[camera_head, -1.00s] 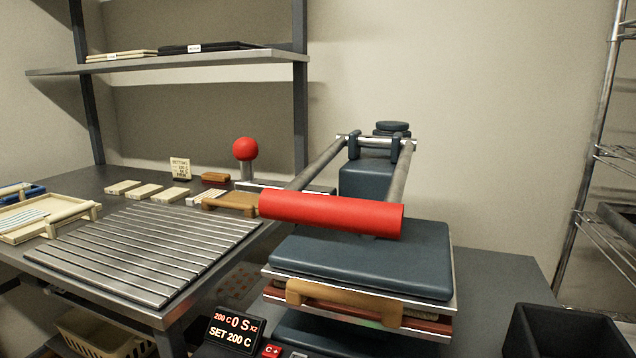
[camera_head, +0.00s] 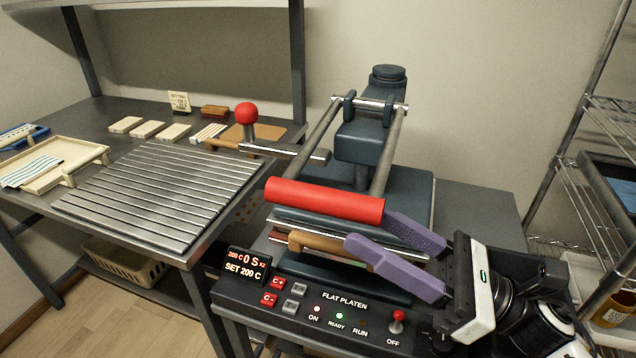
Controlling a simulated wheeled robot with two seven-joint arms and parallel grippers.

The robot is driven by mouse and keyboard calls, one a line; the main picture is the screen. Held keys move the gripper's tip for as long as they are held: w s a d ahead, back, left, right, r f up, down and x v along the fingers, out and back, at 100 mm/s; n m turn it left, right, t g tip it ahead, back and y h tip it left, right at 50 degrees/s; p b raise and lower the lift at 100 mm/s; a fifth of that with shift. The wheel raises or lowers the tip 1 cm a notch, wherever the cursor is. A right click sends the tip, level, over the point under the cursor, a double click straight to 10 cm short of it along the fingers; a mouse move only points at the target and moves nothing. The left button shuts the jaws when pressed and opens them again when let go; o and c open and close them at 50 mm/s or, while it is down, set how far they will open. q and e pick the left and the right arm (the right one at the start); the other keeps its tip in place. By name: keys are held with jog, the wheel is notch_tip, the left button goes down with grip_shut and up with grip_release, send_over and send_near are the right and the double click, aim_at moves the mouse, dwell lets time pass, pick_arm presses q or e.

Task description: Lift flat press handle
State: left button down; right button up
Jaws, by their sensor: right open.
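The flat press (camera_head: 366,140) stands right of centre, with a dark blue-grey body and upper plate. Its handle, a thick red bar (camera_head: 325,200) on two grey arms, lies low across the front of the press. My right gripper (camera_head: 368,230) reaches in from the lower right with its two purple fingers apart. The fingers are just below and to the right of the red bar's right end, with nothing visible between them. The lower finger overlaps the tan wooden grip (camera_head: 312,243) at the front; I cannot tell if it touches. My left gripper is out of view.
The control panel (camera_head: 345,300) with a lit display (camera_head: 245,265) lies in front of the press. A slatted metal plate (camera_head: 150,190) and a red-knobbed lever (camera_head: 247,115) are to the left. A wire rack (camera_head: 590,170) stands at the right.

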aim_at(287, 181)
jog(key=p+x, duration=0.2)
jog(key=x, duration=0.6)
jog(key=shift+w+a+r, duration=0.1)
jog(key=shift+a+r, duration=0.05)
grip_shut()
